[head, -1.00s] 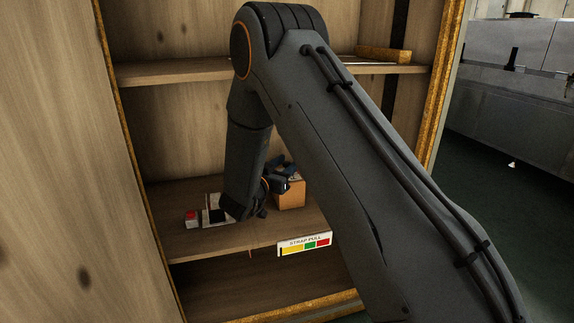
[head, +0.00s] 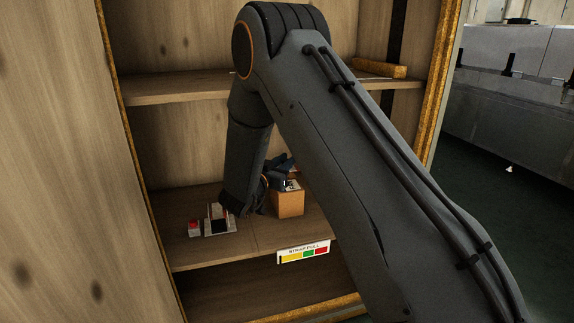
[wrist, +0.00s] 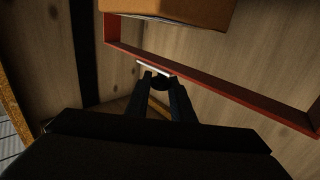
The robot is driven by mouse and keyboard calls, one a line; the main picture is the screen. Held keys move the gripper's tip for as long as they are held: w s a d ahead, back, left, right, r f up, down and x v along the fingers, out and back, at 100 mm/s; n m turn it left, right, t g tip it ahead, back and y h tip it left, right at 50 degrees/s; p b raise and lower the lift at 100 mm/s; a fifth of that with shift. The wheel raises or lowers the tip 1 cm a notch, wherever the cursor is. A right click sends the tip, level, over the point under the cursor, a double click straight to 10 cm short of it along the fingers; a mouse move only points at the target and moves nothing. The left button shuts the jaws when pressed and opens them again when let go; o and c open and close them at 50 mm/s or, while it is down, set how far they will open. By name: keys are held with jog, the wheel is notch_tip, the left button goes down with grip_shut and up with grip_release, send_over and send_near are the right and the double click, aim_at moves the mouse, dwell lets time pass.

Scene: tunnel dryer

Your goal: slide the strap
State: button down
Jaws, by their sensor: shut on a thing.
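In the wrist view my gripper (wrist: 160,77) is shut on a small dark piece (wrist: 162,84) between its fingertips. A short white bar (wrist: 153,67) lies just beyond the tips. I cannot tell whether the dark piece is part of the strap; no full strap shows clearly. In the head view my forearm hides most of the gripper, low over the middle shelf. A label reading STRAP PULL (head: 303,252), with yellow, green and red fields, is on that shelf's front edge. A pale fixture with a dark block (head: 218,227) and a red block (head: 194,228) sit left of my wrist.
A cardboard box (head: 287,203) with dark items on top stands right of my wrist; a box (wrist: 185,9) shows in the wrist view above a red rim (wrist: 220,84). The cabinet's left wall (head: 50,160) and upper shelf (head: 180,88) are close to my arm.

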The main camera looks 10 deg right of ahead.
notch_tip(320, 180, up, 13)
jog(key=p, duration=0.8)
jog(key=shift+f, duration=0.15)
jog(key=c, duration=1.6)
grip_release()
jog(key=shift+f, duration=0.1)
jog(key=shift+o, duration=0.2)
jog(key=p+v, duration=0.1)
jog(key=v, duration=0.7)
jog(key=shift+d, duration=0.15)
